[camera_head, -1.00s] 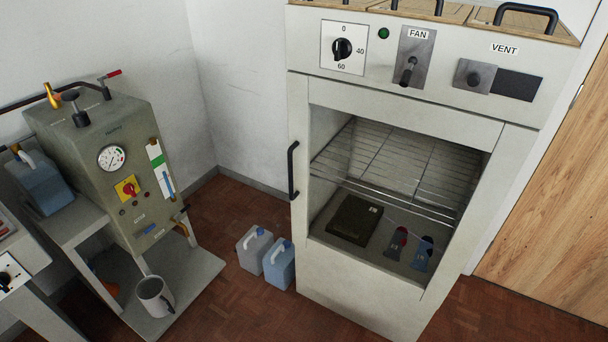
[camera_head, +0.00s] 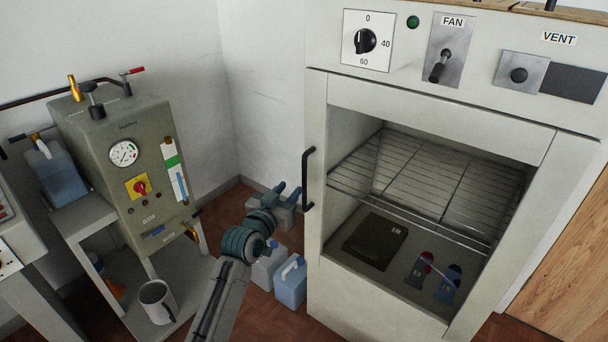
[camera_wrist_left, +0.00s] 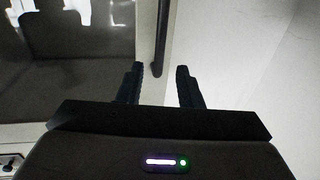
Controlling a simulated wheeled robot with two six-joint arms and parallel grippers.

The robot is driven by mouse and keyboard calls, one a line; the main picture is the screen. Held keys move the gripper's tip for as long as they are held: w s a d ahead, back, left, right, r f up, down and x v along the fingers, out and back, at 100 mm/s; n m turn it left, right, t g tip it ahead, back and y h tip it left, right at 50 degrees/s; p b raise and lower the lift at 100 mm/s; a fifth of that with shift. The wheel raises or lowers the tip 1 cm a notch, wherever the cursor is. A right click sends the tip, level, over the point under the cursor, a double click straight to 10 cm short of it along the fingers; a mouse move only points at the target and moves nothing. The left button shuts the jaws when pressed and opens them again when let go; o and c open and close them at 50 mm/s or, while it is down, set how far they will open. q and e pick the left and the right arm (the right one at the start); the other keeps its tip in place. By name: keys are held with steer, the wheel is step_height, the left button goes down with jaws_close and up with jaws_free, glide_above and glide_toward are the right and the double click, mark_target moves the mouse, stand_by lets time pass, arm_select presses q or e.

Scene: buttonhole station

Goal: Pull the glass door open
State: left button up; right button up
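The glass door (camera_head: 440,112) is a pale frame around a clear pane on the front of the cabinet. It looks shut, with a wire shelf showing through it. Its black bar handle (camera_head: 307,178) stands upright on the left edge. My left gripper (camera_head: 287,190) is open and empty, just left of the handle and apart from it in the head view. In the left wrist view the handle (camera_wrist_left: 162,40) shows ahead, roughly in line with the gap between the open fingers (camera_wrist_left: 160,84). My right gripper is not in view.
A grey machine (camera_head: 125,150) on a stand is at the left, with a mug (camera_head: 156,301) on its lower shelf. Jugs (camera_head: 290,282) stand on the floor left of the cabinet, below my left arm. A wooden door (camera_head: 565,260) is at the right.

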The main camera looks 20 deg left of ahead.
mark_target(303, 173)
arm_select(q)
steer(key=w, duration=0.3)
steer(key=w+d, duration=0.1)
steer(key=w, duration=0.6)
steer(key=shift+d+f, duration=0.1)
steer(key=shift+d, duration=0.15)
jaws_close()
